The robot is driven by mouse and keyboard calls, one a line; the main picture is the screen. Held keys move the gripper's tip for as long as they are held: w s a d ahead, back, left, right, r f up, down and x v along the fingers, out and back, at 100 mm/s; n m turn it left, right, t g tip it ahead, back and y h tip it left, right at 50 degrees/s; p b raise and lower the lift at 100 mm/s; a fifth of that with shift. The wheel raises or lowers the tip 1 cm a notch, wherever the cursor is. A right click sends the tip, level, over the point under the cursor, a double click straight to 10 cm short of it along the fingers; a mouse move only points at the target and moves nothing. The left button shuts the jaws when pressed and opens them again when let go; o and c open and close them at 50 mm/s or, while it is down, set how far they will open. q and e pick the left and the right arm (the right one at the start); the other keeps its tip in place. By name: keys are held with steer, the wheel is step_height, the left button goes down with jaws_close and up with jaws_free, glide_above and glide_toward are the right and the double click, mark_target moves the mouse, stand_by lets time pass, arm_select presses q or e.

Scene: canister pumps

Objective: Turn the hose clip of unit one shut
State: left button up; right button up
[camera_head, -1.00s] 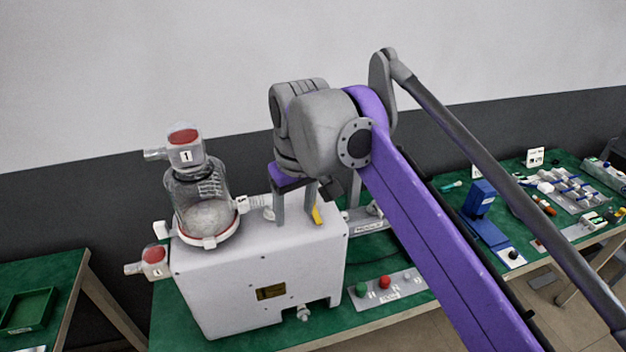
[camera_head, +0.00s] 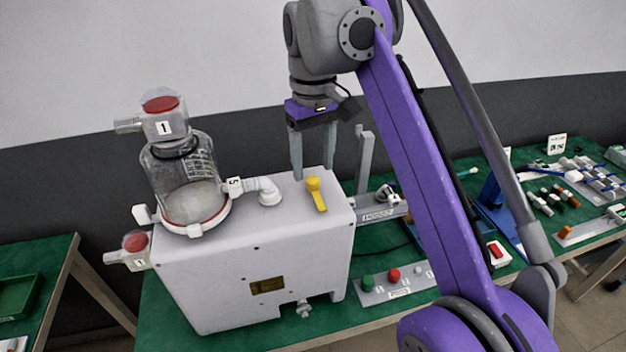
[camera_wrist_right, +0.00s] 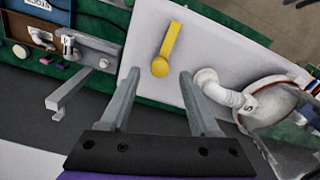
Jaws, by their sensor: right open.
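Unit one is a white box (camera_head: 225,285) on the green bench, with a clear jar (camera_head: 180,180) and a red-topped head marked 1 (camera_head: 164,128). A yellow lever (camera_head: 318,202) lies on its top, its round end towards the back; it also shows in the right wrist view (camera_wrist_right: 167,47). A white elbow hose (camera_head: 266,192) runs from the jar into the top; it also shows in the right wrist view (camera_wrist_right: 215,88). My right gripper (camera_head: 313,172) is open and empty above the lever's round end, pointing down, apart from it. My left gripper is out of view.
A panel with green and red buttons (camera_head: 395,284) lies right of the box. A grey upright bracket (camera_head: 364,160) and a module (camera_head: 378,212) stand behind it. Blue stands and small parts (camera_head: 580,175) fill the right bench. A green tray (camera_head: 18,295) is at left.

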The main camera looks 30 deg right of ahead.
mark_target(313, 183)
steer(key=shift+f, duration=1.4)
jaws_close()
